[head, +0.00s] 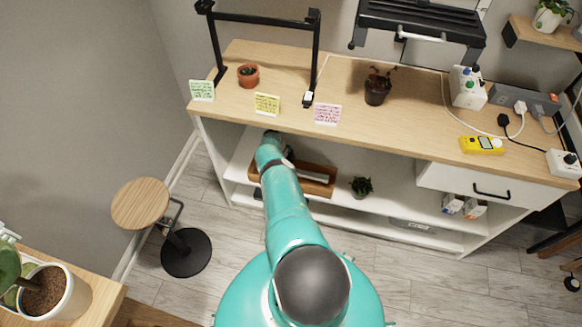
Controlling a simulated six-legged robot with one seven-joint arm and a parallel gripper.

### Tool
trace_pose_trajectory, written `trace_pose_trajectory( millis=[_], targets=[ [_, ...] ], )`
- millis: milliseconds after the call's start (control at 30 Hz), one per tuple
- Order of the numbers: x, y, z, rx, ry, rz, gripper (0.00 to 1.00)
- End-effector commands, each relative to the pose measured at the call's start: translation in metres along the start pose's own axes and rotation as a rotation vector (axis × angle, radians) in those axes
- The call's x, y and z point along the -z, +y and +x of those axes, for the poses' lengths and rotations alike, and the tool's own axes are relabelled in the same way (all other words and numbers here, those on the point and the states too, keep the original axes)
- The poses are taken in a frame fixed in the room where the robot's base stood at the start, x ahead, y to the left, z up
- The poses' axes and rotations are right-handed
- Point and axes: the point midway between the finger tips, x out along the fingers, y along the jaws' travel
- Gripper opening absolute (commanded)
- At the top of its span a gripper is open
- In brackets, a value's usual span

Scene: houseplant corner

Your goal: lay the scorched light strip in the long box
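The long wooden box (322,187) stands on the upper open shelf under the bench top, partly hidden behind my arm. A pale, narrow bar (309,177) shows at the box's opening, right of my arm; it may be the light strip. I cannot tell whether it rests inside or is held just above, and no scorch mark can be made out. My gripper (287,157) is at the shelf by the box's left part. My arm hides most of it, so its fingers and anything between them cannot be seen.
The bench top (215,112) overhangs the shelf. On it stand a black frame (262,18), small pots, notes and power strips. A small plant (361,186) is right of the box.

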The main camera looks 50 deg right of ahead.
Motion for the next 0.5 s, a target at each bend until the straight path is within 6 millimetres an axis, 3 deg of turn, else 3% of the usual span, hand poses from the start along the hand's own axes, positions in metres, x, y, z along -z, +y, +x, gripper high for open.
trace_pose_trajectory(
  millis=[467,500],
  targets=[
    [0.0011,-0.0044,0.0002,0.012,-0.002,0.012,0.02],
    [0.0011,-0.0044,0.0002,0.012,-0.002,0.012,0.33]
  ],
)
